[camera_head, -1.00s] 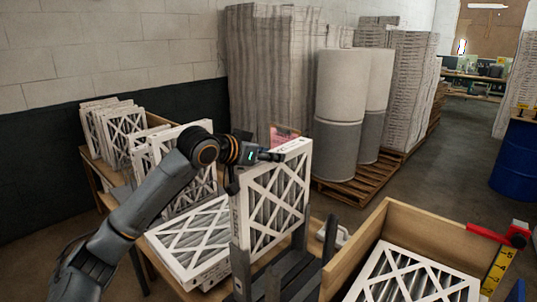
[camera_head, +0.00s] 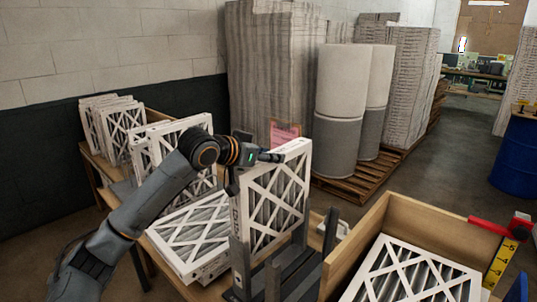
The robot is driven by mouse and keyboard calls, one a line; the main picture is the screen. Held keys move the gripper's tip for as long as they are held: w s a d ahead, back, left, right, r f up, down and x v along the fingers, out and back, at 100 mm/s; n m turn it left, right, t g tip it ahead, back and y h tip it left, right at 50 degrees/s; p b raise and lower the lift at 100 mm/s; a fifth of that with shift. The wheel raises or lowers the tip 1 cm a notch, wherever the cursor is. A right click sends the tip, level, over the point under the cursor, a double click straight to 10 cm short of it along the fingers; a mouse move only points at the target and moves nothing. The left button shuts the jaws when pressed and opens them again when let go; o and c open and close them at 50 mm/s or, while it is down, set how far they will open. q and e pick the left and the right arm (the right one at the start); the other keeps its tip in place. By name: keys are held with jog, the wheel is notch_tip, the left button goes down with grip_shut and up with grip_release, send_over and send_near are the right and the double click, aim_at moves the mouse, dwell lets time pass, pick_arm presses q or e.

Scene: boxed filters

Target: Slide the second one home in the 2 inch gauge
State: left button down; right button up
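A white-framed pleated filter (camera_head: 273,200) with X-shaped bracing stands upright in the dark grey slotted gauge (camera_head: 300,262), between its posts. My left gripper (camera_head: 250,170) is at the filter's upper left corner, with one finger behind the top edge and one by the left side. It looks shut on the filter, though the contact is partly hidden. The filter's bottom is hidden by the gauge posts. My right gripper is not in view.
Flat filters (camera_head: 190,235) lie left of the gauge, with more standing filters (camera_head: 115,125) behind. An open wooden box (camera_head: 400,215) holding filters (camera_head: 415,275) is at the right, with a red-and-yellow tape measure (camera_head: 500,250) at its edge. Large wrapped rolls (camera_head: 340,90) stand behind.

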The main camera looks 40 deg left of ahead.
pick_arm(q)
jog(key=shift+f+b, duration=1.6)
jog(key=shift+f, duration=1.05)
jog(key=shift+f, duration=0.1)
jog(key=shift+f+b, duration=1.95)
jog(key=shift+f, duration=2)
jog(key=shift+r, duration=0.1)
jog(key=shift+f+p, duration=0.2)
jog(key=shift+p, duration=0.15)
jog(key=shift+r, duration=0.1)
